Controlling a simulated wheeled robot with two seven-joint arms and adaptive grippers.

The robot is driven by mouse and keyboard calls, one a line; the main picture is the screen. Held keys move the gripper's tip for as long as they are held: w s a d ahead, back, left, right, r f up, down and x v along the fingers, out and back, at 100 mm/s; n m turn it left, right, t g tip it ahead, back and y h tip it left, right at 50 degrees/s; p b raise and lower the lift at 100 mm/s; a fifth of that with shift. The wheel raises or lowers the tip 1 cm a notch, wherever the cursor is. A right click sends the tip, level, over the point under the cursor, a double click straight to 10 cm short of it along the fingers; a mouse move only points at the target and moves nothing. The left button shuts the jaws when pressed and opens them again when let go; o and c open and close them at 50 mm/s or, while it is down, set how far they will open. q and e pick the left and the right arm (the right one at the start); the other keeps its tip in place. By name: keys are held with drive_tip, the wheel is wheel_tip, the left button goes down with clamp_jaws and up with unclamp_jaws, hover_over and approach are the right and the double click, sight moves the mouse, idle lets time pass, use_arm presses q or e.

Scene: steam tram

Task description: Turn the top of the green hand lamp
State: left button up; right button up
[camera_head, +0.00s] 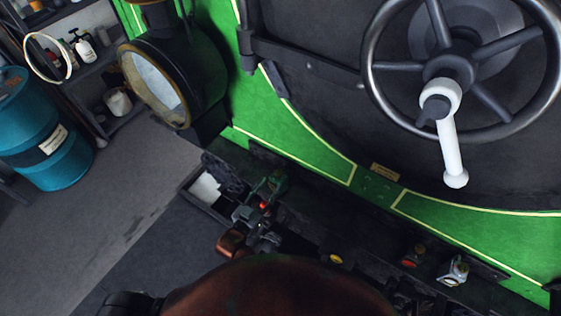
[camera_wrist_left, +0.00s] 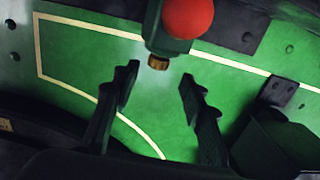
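The green hand lamp (camera_head: 278,182) is small in the head view, on the dark ledge in front of the green engine front. In the left wrist view the lamp (camera_wrist_left: 173,38) enters at the top edge, with a round red part (camera_wrist_left: 188,17) and a brass-coloured knob (camera_wrist_left: 158,63). The rest of it is cut off. My left gripper (camera_head: 261,208) is close to the lamp; in the wrist view its two dark fingers (camera_wrist_left: 160,76) stand apart with nothing gripped between them. The knob appears just beyond the gap between the fingertips. My right gripper is not in view.
An open box (camera_head: 206,190) with something white inside is left of the lamp. A large handwheel (camera_head: 392,67) with a white handle and a big round headlamp (camera_head: 157,84) are above. Small red (camera_head: 411,256) and silver (camera_head: 453,271) lamps stand right. A blue drum (camera_head: 45,145) stands left.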

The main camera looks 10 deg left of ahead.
sight(277, 175)
use_arm(q)
drive_tip(key=shift+w+d+r, duration=0.1)
drive_tip(key=shift+w, duration=0.2)
drive_tip(key=p+x, duration=0.1)
drive_tip(key=x, duration=0.4)
drive_tip(key=shift+s+d+r, duration=0.1)
drive_tip(key=shift+d+r, duration=0.05)
drive_tip(key=shift+x, duration=0.85)
drive_tip(key=c, duration=0.6)
drive_tip(key=shift+s, duration=0.1)
clamp_jaws()
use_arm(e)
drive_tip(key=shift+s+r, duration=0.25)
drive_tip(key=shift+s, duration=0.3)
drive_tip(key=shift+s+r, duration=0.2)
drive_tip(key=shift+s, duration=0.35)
